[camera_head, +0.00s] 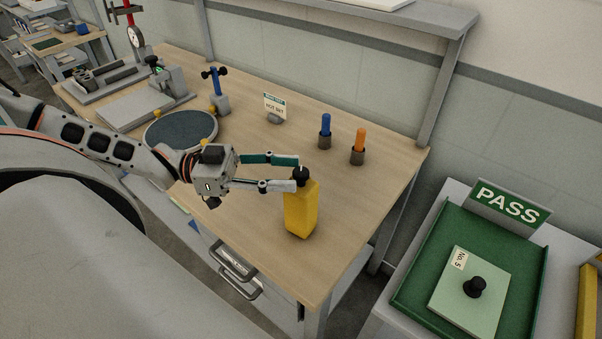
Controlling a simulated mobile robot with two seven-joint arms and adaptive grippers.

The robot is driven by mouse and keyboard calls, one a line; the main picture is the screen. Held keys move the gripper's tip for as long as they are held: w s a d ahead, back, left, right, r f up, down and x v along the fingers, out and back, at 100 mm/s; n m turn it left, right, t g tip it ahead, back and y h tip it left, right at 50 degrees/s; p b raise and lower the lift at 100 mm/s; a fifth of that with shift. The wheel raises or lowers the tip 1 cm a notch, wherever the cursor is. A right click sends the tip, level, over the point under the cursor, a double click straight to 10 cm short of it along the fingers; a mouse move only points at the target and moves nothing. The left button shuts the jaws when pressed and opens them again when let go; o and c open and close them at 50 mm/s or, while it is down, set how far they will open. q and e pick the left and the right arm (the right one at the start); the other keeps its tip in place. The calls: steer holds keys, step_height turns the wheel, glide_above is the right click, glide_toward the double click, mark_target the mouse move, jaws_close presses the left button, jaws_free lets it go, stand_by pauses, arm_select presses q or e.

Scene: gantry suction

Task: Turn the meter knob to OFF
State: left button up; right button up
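A yellow upright body (301,211), which I take to be the meter, stands near the front right of the wooden bench. A black knob (301,174) sits on its top. Its dial and any OFF marking cannot be made out. My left gripper (298,172) reaches in from the left at the height of the knob. Its two fingers are spread apart, with the fingertips beside the knob; I cannot tell whether either touches it. My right gripper is not in view.
On the bench (365,225), a blue-handled tool (325,126) and an orange-handled tool (359,141) stand in holders behind the meter. A green PASS tray (412,262) is at right.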

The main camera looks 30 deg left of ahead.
mark_target(301, 171)
arm_select(q)
steer(key=shift+w+d, duration=0.2)
steer(key=shift+d, duration=0.15)
steer(key=shift+w+d+f+b, duration=0.1)
steer(key=shift+w+d+b, duration=0.15)
steer(key=shift+b, duration=0.25)
steer(key=shift+w+d+b, duration=0.3)
steer(key=shift+d+b, duration=0.25)
steer(key=shift+b, duration=0.2)
steer(key=shift+w+d+b, duration=0.2)
steer(key=shift+d+b, duration=0.15)
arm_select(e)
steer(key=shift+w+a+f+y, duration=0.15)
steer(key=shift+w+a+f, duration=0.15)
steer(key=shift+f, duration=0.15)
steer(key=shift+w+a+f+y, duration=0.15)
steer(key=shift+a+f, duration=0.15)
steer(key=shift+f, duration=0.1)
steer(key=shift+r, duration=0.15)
arm_select(q)
jaws_close()
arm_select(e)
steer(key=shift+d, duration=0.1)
